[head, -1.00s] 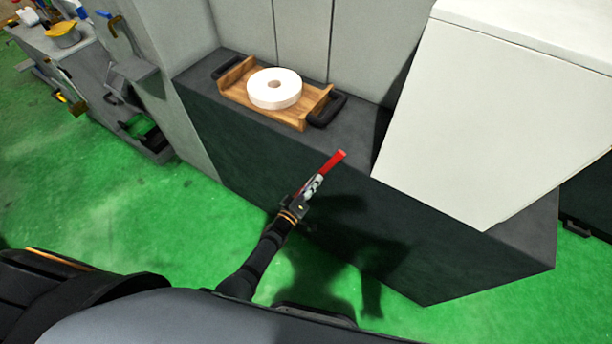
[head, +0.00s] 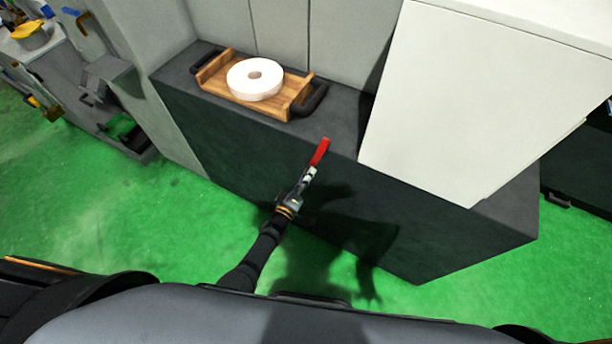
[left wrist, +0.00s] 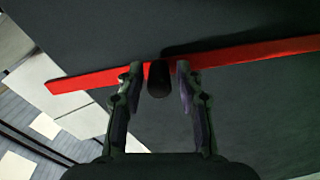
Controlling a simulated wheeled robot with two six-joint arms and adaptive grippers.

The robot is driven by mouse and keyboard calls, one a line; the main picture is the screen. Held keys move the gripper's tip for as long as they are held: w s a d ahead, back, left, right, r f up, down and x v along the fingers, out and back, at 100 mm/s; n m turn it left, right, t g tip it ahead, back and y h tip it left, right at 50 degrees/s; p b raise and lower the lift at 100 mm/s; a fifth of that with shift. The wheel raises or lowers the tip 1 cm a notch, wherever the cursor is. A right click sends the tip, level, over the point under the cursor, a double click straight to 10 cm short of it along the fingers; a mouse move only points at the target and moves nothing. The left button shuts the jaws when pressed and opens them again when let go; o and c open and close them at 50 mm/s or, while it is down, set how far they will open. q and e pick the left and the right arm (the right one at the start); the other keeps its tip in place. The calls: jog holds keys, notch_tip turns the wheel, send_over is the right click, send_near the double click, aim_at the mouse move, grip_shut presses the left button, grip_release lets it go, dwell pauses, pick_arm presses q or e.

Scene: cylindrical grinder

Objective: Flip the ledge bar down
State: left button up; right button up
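The red ledge bar (head: 320,152) shows in the head view just beyond my left gripper (head: 307,178), against the dark front of the machine ledge near its top edge. In the left wrist view the bar (left wrist: 250,52) runs across the picture, slightly slanted, past the fingertips. A short black knob (left wrist: 158,78) stands between the fingers of my left gripper (left wrist: 160,72). The fingers are apart, with narrow gaps visible on both sides of the knob. Part of the bar is hidden behind the fingers and knob. My right gripper is not in view.
A wooden tray (head: 215,75) with a white grinding wheel (head: 255,78) stands on the dark ledge (head: 345,122). A large white housing (head: 470,100) overhangs the ledge at right. Green floor (head: 180,220) is clear in front and left.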

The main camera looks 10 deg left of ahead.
pick_arm(q)
jog(key=shift+o, duration=0.4)
jog(key=shift+r, duration=0.1)
jog(key=v, duration=1.2)
jog(key=s+a+f+m+g+y, duration=0.2)
jog(key=s+a+f+g+y, duration=0.25)
jog(key=f, duration=0.55)
jog(key=s+a+f+m+g+y, duration=0.1)
jog(key=s+a+f+m+g, duration=0.15)
jog(key=s+a+f, duration=0.6)
jog(key=s+a+f+m+g, duration=0.2)
jog(key=s+f+g, duration=0.2)
jog(key=s, duration=0.5)
jog(key=s+a+f+m+g+y, duration=0.1)
jog(key=s+a+f+m+g, duration=0.1)
jog(key=s+f, duration=0.5)
jog(key=s+m+g, duration=0.1)
jog(key=s+g, duration=0.1)
jog(key=s, duration=0.1)
jog(key=shift+s+f+g, duration=0.2)
jog(key=shift+f+g, duration=0.1)
jog(key=shift+g, duration=0.1)
